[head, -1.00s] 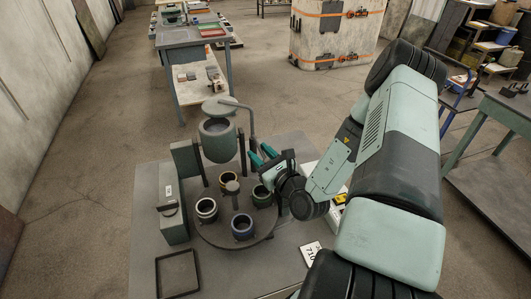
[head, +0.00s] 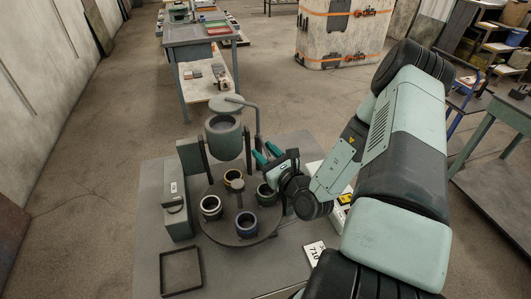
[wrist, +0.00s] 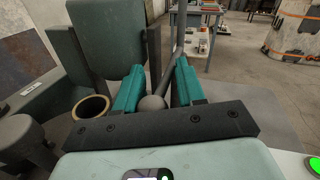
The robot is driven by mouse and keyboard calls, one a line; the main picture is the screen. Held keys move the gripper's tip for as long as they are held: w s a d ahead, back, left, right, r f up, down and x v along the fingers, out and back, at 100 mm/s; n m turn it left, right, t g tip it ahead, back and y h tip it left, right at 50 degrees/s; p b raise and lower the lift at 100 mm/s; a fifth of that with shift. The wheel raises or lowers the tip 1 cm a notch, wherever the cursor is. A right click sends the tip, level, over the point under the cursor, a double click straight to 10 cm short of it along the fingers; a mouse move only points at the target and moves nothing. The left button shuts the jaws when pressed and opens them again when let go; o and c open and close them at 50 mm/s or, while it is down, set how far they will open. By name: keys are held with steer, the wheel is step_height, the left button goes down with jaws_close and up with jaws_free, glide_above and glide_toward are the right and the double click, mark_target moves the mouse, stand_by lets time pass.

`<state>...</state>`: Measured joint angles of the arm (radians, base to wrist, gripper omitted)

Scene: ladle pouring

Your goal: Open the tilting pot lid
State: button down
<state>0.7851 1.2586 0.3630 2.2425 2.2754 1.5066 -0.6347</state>
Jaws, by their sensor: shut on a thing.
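The tilting pot (head: 223,141) is a grey-green vessel held in an upright frame on the bench. Its round lid (head: 225,103) is raised above the rim, and the dark pot mouth shows below it. A bent grey lid handle (head: 257,122) runs right from the lid and then down towards my gripper (head: 265,155). In the wrist view, my two teal fingers (wrist: 160,85) flank the handle's rod, with its grey ball end (wrist: 152,103) low between them. The gripper is shut on the handle. The exact finger contact is hard to see.
A round turntable (head: 238,233) in front of the pot carries several cups with coloured rims around a central post. A grey box (head: 178,210) and an empty square frame (head: 181,272) are at left. A white box with a yellow part (head: 341,207) sits right of my gripper.

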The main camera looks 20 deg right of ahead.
steer(key=shift+a+y, duration=0.3)
steer(key=shift+a, duration=0.3)
steer(key=c, duration=0.9)
jaws_free()
steer(key=shift+r, duration=0.1)
steer(key=shift+c, duration=0.2)
steer(key=shift+d, duration=0.15)
steer(key=shift+s+a, duration=0.25)
steer(key=shift+s, duration=1.8)
steer(key=shift+s+a, duration=0.2)
steer(key=shift+s, duration=1.85)
steer(key=shift+s+a, duration=0.25)
steer(key=shift+s, duration=1.8)
